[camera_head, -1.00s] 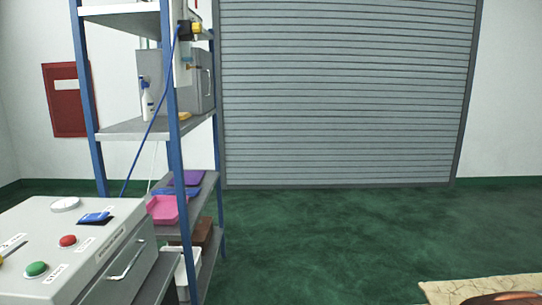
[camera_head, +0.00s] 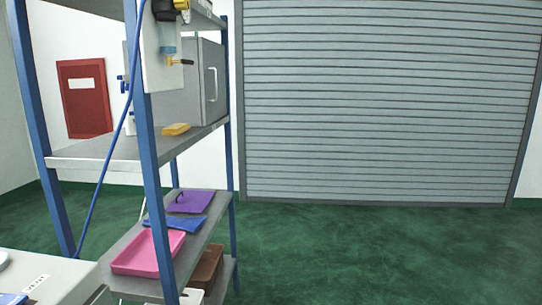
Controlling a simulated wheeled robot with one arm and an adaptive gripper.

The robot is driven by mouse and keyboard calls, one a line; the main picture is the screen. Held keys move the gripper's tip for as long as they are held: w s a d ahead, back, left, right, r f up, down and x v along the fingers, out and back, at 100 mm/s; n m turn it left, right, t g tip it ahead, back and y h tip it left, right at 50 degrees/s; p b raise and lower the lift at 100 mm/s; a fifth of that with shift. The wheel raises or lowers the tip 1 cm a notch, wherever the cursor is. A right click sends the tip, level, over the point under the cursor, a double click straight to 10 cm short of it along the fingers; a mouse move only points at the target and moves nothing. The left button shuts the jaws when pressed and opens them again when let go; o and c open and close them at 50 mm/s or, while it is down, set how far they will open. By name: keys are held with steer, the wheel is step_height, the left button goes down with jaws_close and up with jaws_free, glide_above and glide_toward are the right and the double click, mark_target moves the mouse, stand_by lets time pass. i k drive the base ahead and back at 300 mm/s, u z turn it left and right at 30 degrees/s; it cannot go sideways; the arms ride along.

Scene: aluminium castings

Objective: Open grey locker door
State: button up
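A grey locker (camera_head: 196,84) stands on the upper board of a blue-posted shelf rack, left of the middle. Its door (camera_head: 213,84) faces right and looks shut, with a light upright bar handle (camera_head: 212,85). A blue post and a pale panel with a hose in front of it hide part of the locker's left side. My gripper is not in this view.
The shelf rack (camera_head: 95,160) holds a yellow block (camera_head: 176,129), a pink tray (camera_head: 149,252), a blue tray (camera_head: 175,225) and a purple tray (camera_head: 190,202). A grey box (camera_head: 50,276) is at bottom left. Green floor (camera_head: 380,255) lies clear before the roller shutter (camera_head: 385,100).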

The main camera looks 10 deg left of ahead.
mark_target(212, 54)
steer(key=i, duration=2.65)
steer(key=u, duration=1.95)
